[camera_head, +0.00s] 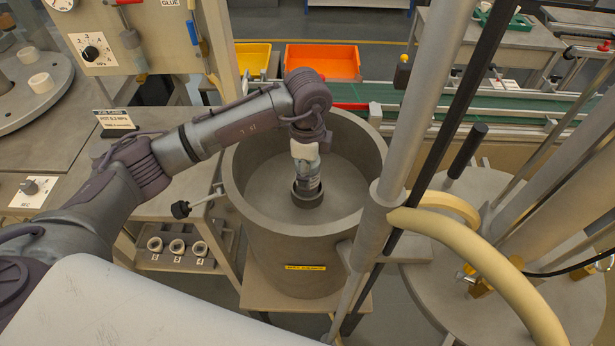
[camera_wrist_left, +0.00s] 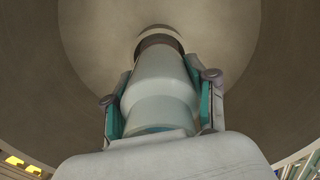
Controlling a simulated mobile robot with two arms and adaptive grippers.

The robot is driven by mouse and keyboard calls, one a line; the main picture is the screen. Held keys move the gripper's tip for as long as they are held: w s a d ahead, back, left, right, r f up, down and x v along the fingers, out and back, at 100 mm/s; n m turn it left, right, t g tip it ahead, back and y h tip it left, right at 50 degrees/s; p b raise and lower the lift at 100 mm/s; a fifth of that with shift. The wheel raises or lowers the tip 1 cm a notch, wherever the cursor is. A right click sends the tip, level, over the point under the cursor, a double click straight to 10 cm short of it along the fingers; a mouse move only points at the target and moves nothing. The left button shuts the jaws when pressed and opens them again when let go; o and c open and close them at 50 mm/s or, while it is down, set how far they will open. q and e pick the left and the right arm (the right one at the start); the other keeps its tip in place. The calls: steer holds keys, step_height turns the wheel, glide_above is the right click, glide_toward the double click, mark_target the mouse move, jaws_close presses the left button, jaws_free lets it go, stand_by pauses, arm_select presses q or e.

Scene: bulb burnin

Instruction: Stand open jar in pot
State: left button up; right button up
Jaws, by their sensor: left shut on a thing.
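The pot (camera_head: 240,215) is a large grey open cylinder in the middle of the head view, with a yellow label on its front. My left gripper (camera_head: 307,176) reaches down through the pot's mouth, near its middle. It is shut on a pale jar, which shows clearly in the left wrist view (camera_wrist_left: 160,95) between teal finger pads. A dark round collar (camera_head: 308,198) surrounds the jar's far end, close to the pot's floor. I cannot tell whether the collar belongs to the jar or whether it touches the floor. My right gripper is not in view.
A grey upright post (camera_head: 405,135) and a thick cream hose (camera_head: 490,250) stand right of the pot. A bench (camera_head: 70,195) with a black knob is at left. Yellow and orange bins (camera_head: 322,62) lie behind. Free room remains inside the pot around the jar.

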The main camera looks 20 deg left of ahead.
arm_select(q)
step_height(320, 180, down, 3)
steer(key=shift+f+p, duration=0.1)
steer(key=shift+p, duration=0.2)
steer(key=shift+f, duration=0.25)
steer(key=o, duration=1.1)
steer(key=shift+o, duration=1.4)
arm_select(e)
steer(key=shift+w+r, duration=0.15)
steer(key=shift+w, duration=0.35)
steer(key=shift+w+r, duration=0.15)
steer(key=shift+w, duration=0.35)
arm_select(q)
steer(key=shift+r, duration=0.1)
